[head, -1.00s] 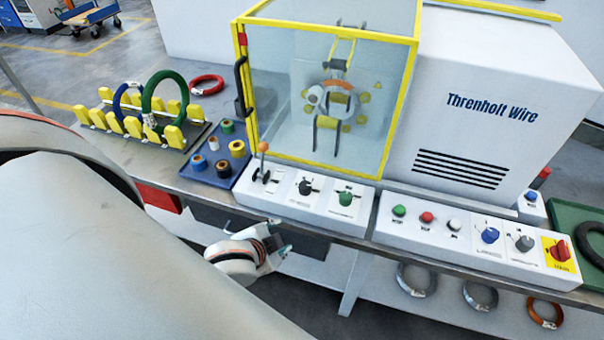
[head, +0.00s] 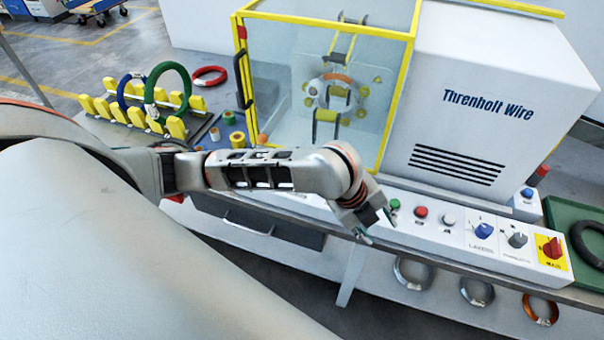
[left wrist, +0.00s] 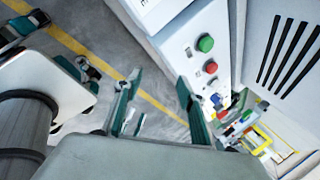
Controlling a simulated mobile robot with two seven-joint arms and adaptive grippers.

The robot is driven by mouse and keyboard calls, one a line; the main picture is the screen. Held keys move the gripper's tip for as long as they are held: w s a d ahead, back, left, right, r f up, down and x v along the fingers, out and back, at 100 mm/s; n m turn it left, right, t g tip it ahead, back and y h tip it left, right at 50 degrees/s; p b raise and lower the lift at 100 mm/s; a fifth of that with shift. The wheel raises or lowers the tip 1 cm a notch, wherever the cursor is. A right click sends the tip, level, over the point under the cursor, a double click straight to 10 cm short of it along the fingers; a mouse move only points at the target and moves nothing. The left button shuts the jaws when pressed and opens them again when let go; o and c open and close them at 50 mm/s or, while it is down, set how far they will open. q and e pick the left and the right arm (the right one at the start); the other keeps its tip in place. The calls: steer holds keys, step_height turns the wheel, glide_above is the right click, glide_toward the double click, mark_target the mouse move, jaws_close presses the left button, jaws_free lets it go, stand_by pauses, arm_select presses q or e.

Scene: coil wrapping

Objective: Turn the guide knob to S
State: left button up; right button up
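My left gripper (head: 377,224) hangs at the front edge of the machine, just left of the green button on the right-hand control panel (head: 455,250). Its two fingers are apart and empty in the left wrist view (left wrist: 158,105). My left forearm covers most of the left-hand panel, hiding its lever and its dark and green knobs. On the right-hand panel, a blue knob (head: 484,231) and a dark grey knob (head: 517,240) stand clear of the gripper. I cannot read which knob is the guide knob. Teal-fingered parts (left wrist: 78,70) in the left wrist view may be my right gripper.
Green (head: 394,205), red (head: 421,212) and white (head: 449,219) buttons lie close to the gripper's right. A red main switch (head: 552,248) is farther right. The glass guard (head: 330,80) with yellow edges stands behind my forearm. Coils hang below the bench.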

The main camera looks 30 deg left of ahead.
arm_select(q)
steer(key=w+a+y, duration=0.1)
steer(key=a, duration=0.2)
steer(key=w+a+m+g+y, duration=0.1)
steer(key=a, duration=0.3)
steer(key=a+r+g, duration=0.1)
steer(key=a, duration=0.3)
steer(key=shift+w+r+m+y, duration=0.1)
steer(key=shift+w+m+y, duration=0.3)
steer(key=shift+n+g+y, duration=0.3)
steer(key=shift+g+y, duration=0.4)
steer(key=shift+g, duration=0.2)
steer(key=a+r, duration=0.1)
steer(key=a, duration=0.3)
steer(key=a+r, duration=0.2)
steer(key=a, duration=0.2)
steer(key=w+a+r, duration=0.1)
steer(key=a+r, duration=0.1)
steer(key=a, duration=0.2)
steer(key=shift+w+a+r, duration=0.1)
steer(key=shift+a+r, duration=0.1)
steer(key=shift+r, duration=0.05)
steer(key=shift+a+f, duration=0.1)
steer(key=shift+a, duration=0.05)
step_height(320, 180, down, 8)
steer(key=shift+r, duration=0.25)
steer(key=shift+c, duration=0.5)
steer(key=c, duration=1)
